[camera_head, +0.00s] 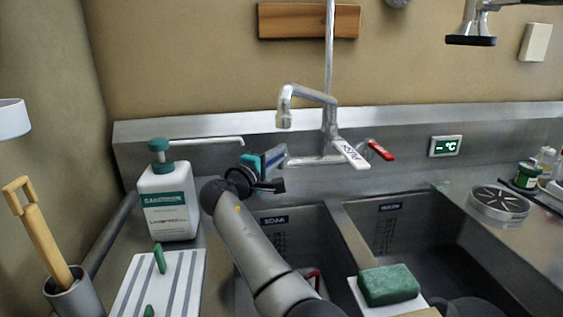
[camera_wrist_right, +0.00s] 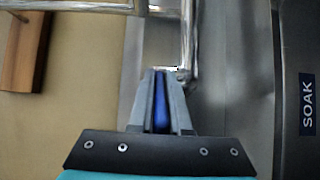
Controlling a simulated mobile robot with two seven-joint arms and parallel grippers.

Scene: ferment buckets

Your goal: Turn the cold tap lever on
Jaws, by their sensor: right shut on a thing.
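The tap (camera_head: 330,120) is a chrome mixer on the steel back ledge, with a curved spout over the sinks. My right gripper (camera_head: 279,157) is at the left end of the tap's body. In the right wrist view its two grey fingers (camera_wrist_right: 161,85) are closed on the blue lever (camera_wrist_right: 160,103), which shows as a narrow strip between them. In the head view the gripper mostly hides the blue lever. A red lever (camera_head: 381,150) is on the tap's right side, and a white lettered handle (camera_head: 350,153) points forward. My left gripper is not in view.
A sanitizer pump bottle (camera_head: 168,205) stands left of my right arm. Two sink basins lie below, the left marked SOAK (camera_wrist_right: 307,104). A green sponge (camera_head: 388,285) is at the front. A ribbed white board (camera_head: 155,285) lies front left. A round strainer (camera_head: 499,205) is at right.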

